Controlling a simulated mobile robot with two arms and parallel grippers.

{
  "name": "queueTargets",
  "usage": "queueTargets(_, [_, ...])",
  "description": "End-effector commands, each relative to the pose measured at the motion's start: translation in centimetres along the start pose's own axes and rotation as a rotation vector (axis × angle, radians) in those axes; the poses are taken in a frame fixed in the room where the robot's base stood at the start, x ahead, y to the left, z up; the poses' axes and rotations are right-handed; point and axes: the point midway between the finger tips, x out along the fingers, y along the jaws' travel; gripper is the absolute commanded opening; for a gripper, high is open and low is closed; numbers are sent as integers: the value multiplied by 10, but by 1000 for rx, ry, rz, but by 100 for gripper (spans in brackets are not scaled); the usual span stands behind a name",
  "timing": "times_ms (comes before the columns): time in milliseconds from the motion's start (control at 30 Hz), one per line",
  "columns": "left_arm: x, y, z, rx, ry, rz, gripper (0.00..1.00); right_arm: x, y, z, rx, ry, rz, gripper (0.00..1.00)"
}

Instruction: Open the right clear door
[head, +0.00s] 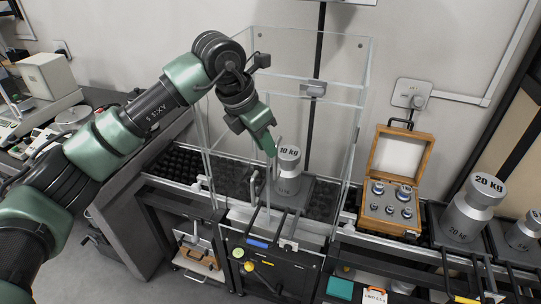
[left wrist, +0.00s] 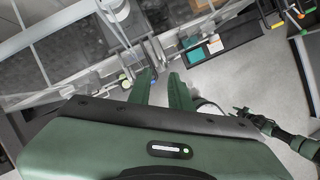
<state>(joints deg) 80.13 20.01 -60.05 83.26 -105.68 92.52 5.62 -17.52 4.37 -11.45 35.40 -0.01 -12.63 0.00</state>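A tall clear enclosure (head: 362,62) stands over the weighing platform. Its clear right-hand panel (head: 338,165) is hard to make out, and I cannot tell whether it is ajar. A pale upright handle (head: 253,186) shows at the front, left of the 10 kg weight (head: 288,172), which stands upright inside. My left gripper (head: 270,146) points down at the enclosure's front, near this weight in the picture. In the left wrist view its two green fingers (left wrist: 159,78) are apart with nothing held between them. My right gripper (left wrist: 243,114) shows small in that view, its fingers unclear.
An open wooden case of small weights (head: 392,210) stands to the right, with a 20 kg weight (head: 468,210) beyond it. A control panel (head: 262,262) with a yellow knob is below the enclosure. The floor in front looks clear.

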Motion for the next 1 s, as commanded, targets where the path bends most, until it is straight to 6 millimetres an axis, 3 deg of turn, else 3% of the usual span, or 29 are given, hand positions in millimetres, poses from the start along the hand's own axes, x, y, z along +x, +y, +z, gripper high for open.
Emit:
queueTargets(500, [68,-2,1,-1,-2,-6,20,-24,3,-4,-2,3,4,36])
queueTargets(867, [76,-1,1,-1,-2,-4,20,-25,6,-8,-3,10,7,36])
queueTargets(933, [76,-1,1,-1,-2,-4,0,-25,6,-8,-3,10,7,36])
queueTargets(1000, [76,-1,1,-1,-3,-4,0,-25,6,-8,-3,10,7,36])
